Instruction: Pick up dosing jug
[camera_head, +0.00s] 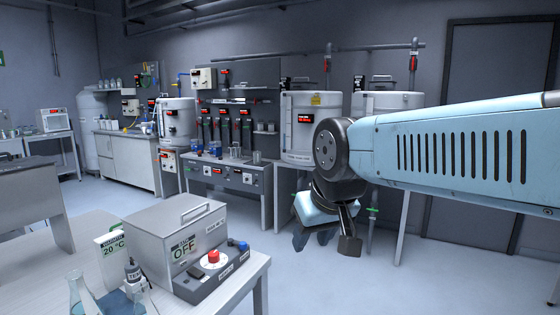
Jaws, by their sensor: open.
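My gripper (325,238) hangs below the end of my blue arm, right of the middle. Its dark fingers are apart and I see nothing between them. It is in front of the back workbench (225,177) in the picture and does not touch it. I cannot pick out the dosing jug with certainty. Small clear vessels (235,153) and blue-tinted containers (215,148) stand on that bench, too small to identify. Glass flasks (80,293) stand at the lower left on the near table (90,240).
The near table carries a grey lidded box (180,235) marked OFF and a control panel with a red button (213,256). White tanks (312,125) stand along the back wall. A door (500,70) is at the right. The floor (330,285) right of the table is clear.

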